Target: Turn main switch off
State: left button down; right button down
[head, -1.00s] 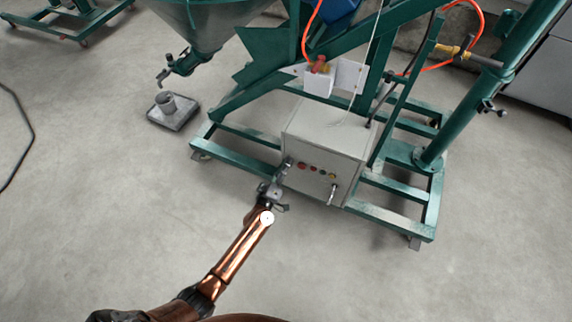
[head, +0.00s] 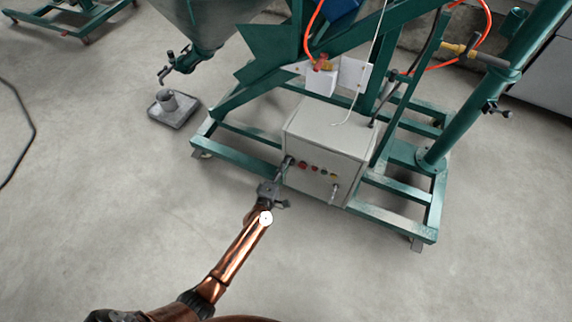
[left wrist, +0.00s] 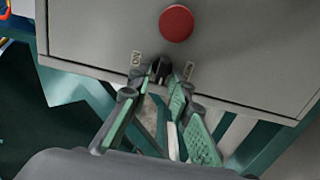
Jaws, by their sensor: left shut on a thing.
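The grey control box (head: 328,140) sits on the green machine frame. Its main switch is a dark knob (left wrist: 160,70) at the panel's edge in the left wrist view, between an ON label (left wrist: 136,57) and an OFF label (left wrist: 188,69). My left gripper (left wrist: 162,78) is shut on this knob, with its fingertips on either side of it. In the head view the left gripper (head: 282,174) reaches the front left end of the box, and its fingers partly hide the switch. My right gripper is not in view.
A red button (left wrist: 176,23) stands close to the knob. Several small coloured buttons (head: 313,168) and a silver handle (head: 334,190) are on the box front. Green frame rails (head: 240,152) run beside and below the box. The concrete floor in front is clear.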

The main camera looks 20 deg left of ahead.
pick_arm(q)
jog(key=shift+f, duration=0.15)
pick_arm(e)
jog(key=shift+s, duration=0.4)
pick_arm(q)
jog(key=c, duration=2)
grip_release()
jog(key=shift+c, duration=0.2)
jog(key=s, duration=1.2)
jog(key=shift+a, duration=0.2)
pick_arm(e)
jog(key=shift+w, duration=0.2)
